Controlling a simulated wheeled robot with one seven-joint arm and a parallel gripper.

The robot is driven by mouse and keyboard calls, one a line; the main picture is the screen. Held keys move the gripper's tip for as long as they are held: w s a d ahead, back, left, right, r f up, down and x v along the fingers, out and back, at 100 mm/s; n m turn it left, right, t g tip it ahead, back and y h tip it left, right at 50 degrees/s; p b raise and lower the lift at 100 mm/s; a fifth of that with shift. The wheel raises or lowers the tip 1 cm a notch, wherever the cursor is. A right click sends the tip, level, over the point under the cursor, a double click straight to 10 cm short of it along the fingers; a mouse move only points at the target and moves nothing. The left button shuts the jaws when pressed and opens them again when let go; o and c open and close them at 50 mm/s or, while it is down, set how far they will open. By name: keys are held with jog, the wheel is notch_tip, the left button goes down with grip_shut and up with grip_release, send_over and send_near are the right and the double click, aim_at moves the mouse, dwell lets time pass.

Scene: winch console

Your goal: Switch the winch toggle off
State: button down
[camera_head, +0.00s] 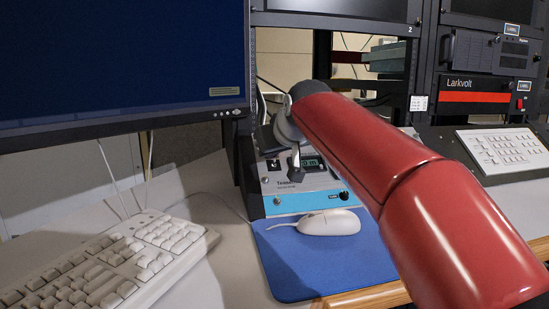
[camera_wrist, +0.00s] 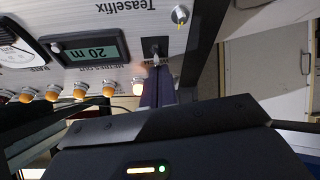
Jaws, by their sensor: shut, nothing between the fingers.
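The winch toggle (camera_wrist: 156,47) is a small silver lever on a black plate in the console's light panel (camera_wrist: 120,18), seen upside down in the wrist view. Its plate also shows in the head view (camera_head: 273,165), left of my gripper. My gripper (camera_head: 296,176) is shut and empty, close in front of the panel. In the wrist view its dark, blurred fingers (camera_wrist: 157,88) reach up to just below the lever. I cannot tell whether they touch it. The lever's exact tilt is too small to read.
Beside the toggle are a green display (camera_wrist: 90,49), a knob (camera_wrist: 180,15), a round gauge (camera_wrist: 18,42) and a row of amber lamps (camera_wrist: 81,89), one lit. A monitor (camera_head: 120,60), keyboard (camera_head: 110,260), white mouse (camera_head: 328,222) and blue mat (camera_head: 300,270) stand nearby.

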jog(key=shift+s+f+b, duration=0.25)
jog(key=shift+s+b, duration=0.05)
jog(key=shift+b, duration=0.3)
jog(key=shift+r, duration=0.1)
jog(key=shift+d, duration=0.1)
jog(key=shift+s+d+b, duration=0.15)
jog(key=shift+s+b, duration=0.15)
jog(key=shift+s, duration=0.45)
jog(key=shift+s, duration=0.1)
